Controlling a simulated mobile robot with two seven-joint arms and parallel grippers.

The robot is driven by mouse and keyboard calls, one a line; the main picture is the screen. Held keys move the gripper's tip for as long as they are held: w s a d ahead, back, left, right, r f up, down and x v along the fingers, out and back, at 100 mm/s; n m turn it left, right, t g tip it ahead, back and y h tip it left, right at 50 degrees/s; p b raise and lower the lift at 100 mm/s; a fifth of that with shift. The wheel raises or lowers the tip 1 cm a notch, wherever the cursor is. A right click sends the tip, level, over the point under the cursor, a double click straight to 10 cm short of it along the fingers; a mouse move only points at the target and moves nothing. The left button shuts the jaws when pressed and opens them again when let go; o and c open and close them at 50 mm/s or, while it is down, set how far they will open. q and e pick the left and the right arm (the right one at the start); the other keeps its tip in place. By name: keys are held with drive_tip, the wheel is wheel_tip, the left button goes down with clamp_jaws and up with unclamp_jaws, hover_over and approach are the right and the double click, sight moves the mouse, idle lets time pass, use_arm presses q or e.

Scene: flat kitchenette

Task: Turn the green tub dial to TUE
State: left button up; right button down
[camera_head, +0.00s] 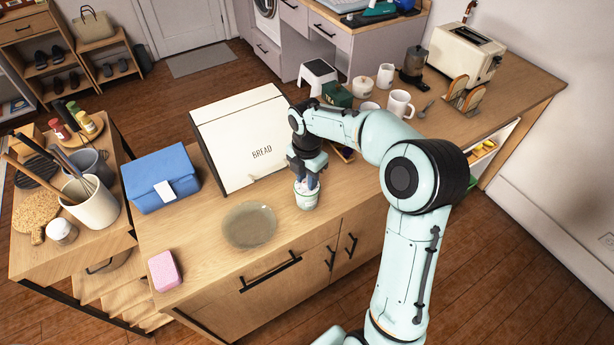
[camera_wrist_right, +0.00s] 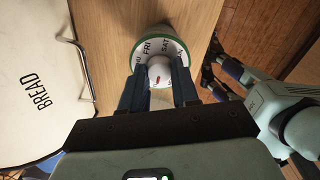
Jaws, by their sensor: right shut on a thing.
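The green tub (camera_head: 307,201) is a small round white and green tub standing upright on the wooden counter near its front edge. Its white dial face shows in the right wrist view (camera_wrist_right: 147,47), with FRI and SAT readable and other day labels partly hidden. My right gripper (camera_head: 307,180) points down over the tub. In the right wrist view its fingers (camera_wrist_right: 160,80) are shut on the round white dial knob (camera_wrist_right: 160,72), which carries a red mark. My left gripper (camera_wrist_right: 215,72) shows only at the right of that view; its jaw opening is unclear.
The white bread box (camera_head: 245,135) stands close behind the tub. A glass plate (camera_head: 249,225) lies to its left, with a blue case (camera_head: 160,178) and pink sponge (camera_head: 164,270) further left. Mugs (camera_head: 400,103) stand behind right. The counter just right of the tub is clear.

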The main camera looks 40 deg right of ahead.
drive_tip(key=c, duration=0.8)
unclamp_jaws()
wheel_tip(320, 180, up, 13)
drive_tip(key=shift+r, duration=0.2)
